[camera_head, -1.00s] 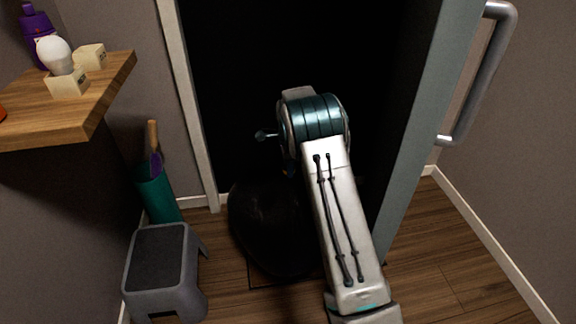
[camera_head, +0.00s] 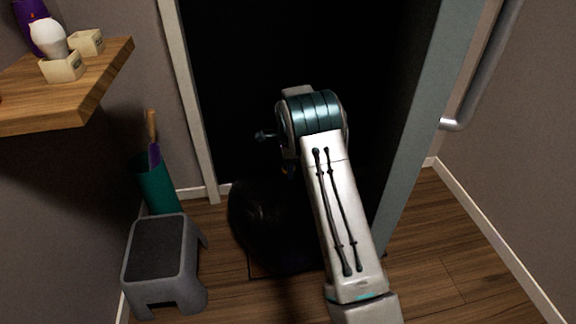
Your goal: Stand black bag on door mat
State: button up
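A large, rounded black bag (camera_head: 256,222) shows in the head view in front of the dark doorway, low to the left of my arm. My arm covers its right side. A dark mat edge (camera_head: 257,271) shows on the floor just below the bag; most of the mat is hidden. The bag appears over the mat, but I cannot tell whether it touches it. My gripper is hidden beyond my arm's front joint, so its grip on the bag cannot be seen.
A grey step stool (camera_head: 165,248) stands left of the bag, with a green holder (camera_head: 157,188) behind it. A wooden shelf (camera_head: 95,85) juts out at upper left. Floor at lower right is clear.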

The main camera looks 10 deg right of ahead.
jog(key=shift+r, duration=0.1)
notch_tip(320, 180, up, 11)
jog(key=p, duration=0.4)
jog(key=shift+r, duration=0.15)
jog(key=shift+s+r, duration=0.1)
jog(key=shift+r, duration=0.45)
jog(key=s+r+n, duration=0.4)
jog(key=s, duration=0.5)
jog(key=s+r+n, duration=0.4)
jog(key=s+n, duration=0.1)
jog(key=s, duration=0.5)
jog(key=s+r+n, duration=0.4)
jog(key=s, duration=0.5)
jog(key=s+f+n+t, duration=0.1)
jog(key=s+n, duration=0.4)
jog(key=s, duration=0.6)
jog(key=shift+s+d+f, duration=0.15)
jog(key=shift+d+f, duration=0.05)
jog(key=shift+f, duration=0.25)
